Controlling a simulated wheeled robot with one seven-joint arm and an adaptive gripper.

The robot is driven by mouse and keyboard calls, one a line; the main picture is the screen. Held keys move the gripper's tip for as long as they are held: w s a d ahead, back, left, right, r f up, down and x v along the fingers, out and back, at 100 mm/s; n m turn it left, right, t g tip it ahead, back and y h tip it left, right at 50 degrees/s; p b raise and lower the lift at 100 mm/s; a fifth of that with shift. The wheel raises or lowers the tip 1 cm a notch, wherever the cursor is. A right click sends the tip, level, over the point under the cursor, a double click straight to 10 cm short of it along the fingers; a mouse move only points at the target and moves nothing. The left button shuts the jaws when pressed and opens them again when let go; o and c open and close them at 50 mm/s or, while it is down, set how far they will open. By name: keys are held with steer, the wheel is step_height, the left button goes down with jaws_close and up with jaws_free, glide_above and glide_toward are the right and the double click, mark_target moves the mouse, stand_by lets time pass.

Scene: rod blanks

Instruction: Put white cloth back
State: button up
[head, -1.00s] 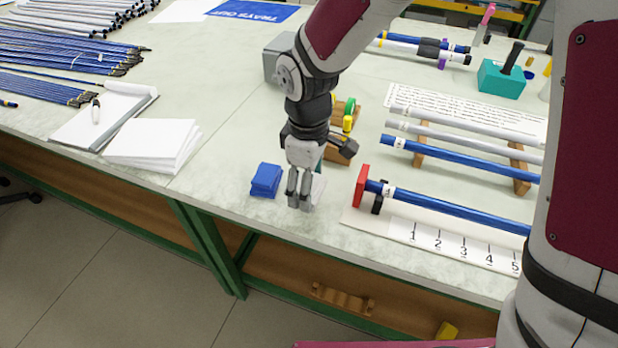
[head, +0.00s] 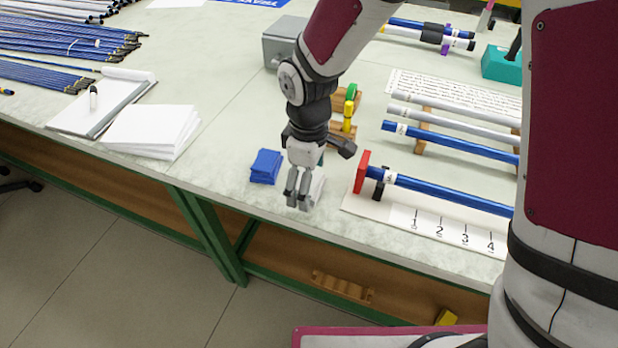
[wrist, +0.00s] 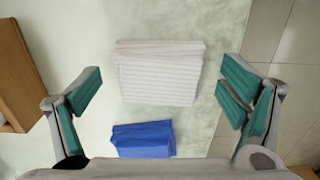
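The white cloth (wrist: 158,73) lies folded on the table, between and beyond my fingertips in the wrist view. In the head view only a pale edge of the cloth (head: 317,187) shows, behind my gripper (head: 298,203). My gripper (wrist: 160,92) is open, with its teal-padded fingers wide apart on either side of the cloth and nothing between them. A folded blue cloth (head: 266,167) lies just left of my gripper in the head view; it also shows nearer the palm in the wrist view (wrist: 143,139). Whether the fingertips touch the table is unclear.
A measuring board (head: 405,216) with a red stop (head: 361,172) and a blue rod (head: 450,193) lies close on the right. A wooden holder (head: 343,134) stands behind my gripper. The table's front edge is near.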

steer(key=shift+r, duration=0.1)
step_height(320, 180, up, 12)
steer(key=p, duration=0.2)
stand_by(0.4)
steer(key=shift+r, duration=0.1)
steer(key=s+d+r+m, duration=0.4)
steer(key=d+r, duration=0.2)
steer(key=d, duration=0.2)
steer(key=s+d+r+m+t, duration=0.1)
steer(key=s+d+r+m, duration=0.1)
steer(key=s+d+m, duration=0.3)
steer(key=s+d+r+m+t, duration=0.1)
steer(key=s+d+m, duration=0.4)
steer(key=s, duration=0.8)
steer(key=shift+s+d+r, duration=0.2)
steer(key=shift+d+r, duration=0.4)
steer(key=shift+d, duration=0.45)
